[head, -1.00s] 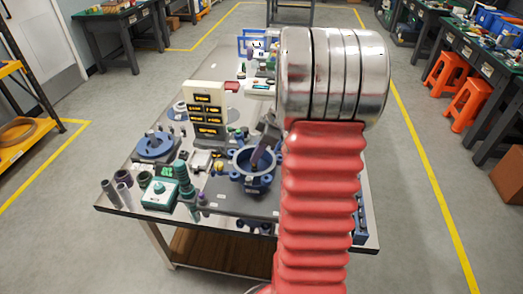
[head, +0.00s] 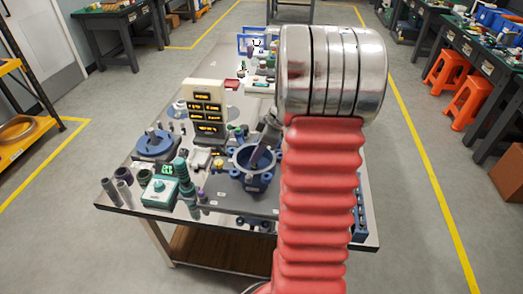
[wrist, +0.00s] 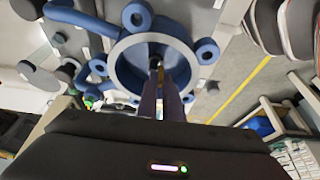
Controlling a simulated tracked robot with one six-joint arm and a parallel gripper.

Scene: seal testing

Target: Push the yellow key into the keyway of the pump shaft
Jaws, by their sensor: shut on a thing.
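The blue ring-shaped pump housing (head: 240,160) stands on the near part of the bench in the head view. It also shows in the wrist view (wrist: 120,68). My gripper (head: 256,160) reaches down at a slant into the housing's opening. In the wrist view, its two narrow purple-grey fingers (wrist: 164,75) are close together over the bore. The dark round end of the pump shaft (wrist: 155,61) shows at their tips. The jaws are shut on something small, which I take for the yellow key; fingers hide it. The keyway cannot be made out.
A pale display panel (head: 206,108) stands behind the housing. A teal box (head: 160,191), dark cylinders and a blue flanged part (head: 155,145) crowd the bench's left side. My arm covers the bench's right part.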

